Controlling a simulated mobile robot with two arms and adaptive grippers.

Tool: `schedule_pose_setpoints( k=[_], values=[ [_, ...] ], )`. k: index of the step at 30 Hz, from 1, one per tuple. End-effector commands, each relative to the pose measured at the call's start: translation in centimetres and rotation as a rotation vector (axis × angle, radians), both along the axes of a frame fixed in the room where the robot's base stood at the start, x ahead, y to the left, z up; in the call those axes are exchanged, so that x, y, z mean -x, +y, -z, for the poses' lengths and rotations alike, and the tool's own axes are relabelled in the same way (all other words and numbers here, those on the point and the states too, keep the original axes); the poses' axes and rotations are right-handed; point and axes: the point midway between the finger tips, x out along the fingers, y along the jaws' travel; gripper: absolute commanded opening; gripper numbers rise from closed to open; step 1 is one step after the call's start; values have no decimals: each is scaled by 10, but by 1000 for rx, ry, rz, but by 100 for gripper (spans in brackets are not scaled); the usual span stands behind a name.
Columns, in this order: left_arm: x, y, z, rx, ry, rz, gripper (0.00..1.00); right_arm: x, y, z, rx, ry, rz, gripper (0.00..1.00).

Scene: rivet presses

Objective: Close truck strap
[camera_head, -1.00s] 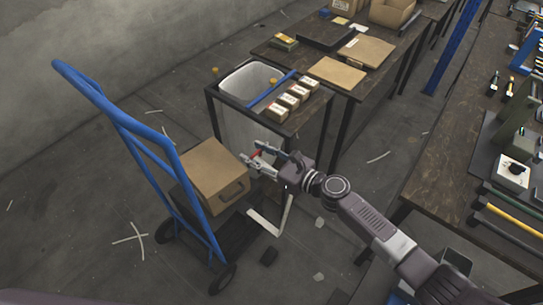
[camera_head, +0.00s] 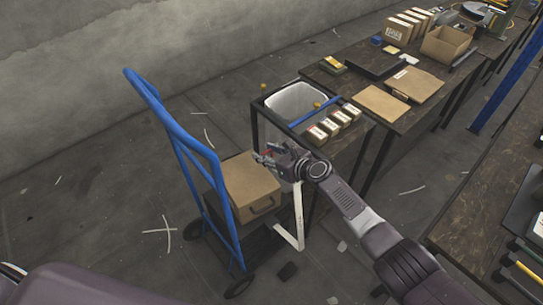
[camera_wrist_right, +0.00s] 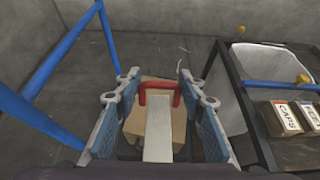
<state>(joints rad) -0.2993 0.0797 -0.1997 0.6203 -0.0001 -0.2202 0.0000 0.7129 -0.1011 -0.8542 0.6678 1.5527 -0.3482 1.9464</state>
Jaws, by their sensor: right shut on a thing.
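The blue hand truck (camera_head: 188,150) stands upright with a brown cardboard box (camera_head: 250,182) on its base. A white strap (camera_head: 299,215) rises from near the truck's base, bends, and runs up to my right gripper (camera_head: 270,158). The right gripper is at the box's upper right edge. In the right wrist view, the strap (camera_wrist_right: 158,135) ends in a red handle (camera_wrist_right: 160,92) between the two blue-padded fingers, which are shut on it. The box (camera_wrist_right: 140,125) shows behind the strap. My left gripper is not in view.
A dark-framed stand with a white bin (camera_head: 297,100) and small labelled boxes (camera_head: 330,124) is close to the right of my gripper. A workbench (camera_head: 400,115) with cardboard lies behind it. Floor left of the truck is mostly clear.

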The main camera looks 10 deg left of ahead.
Motion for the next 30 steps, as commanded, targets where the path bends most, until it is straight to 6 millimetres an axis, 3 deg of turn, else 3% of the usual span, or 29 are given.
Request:
schedule_pose_setpoints(
  k=[11,30],
  values=[
    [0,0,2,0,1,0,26,-9,19,4,34,32,-5,0],
    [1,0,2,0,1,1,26,-10,22,7,42,39,-7,0]
  ],
)
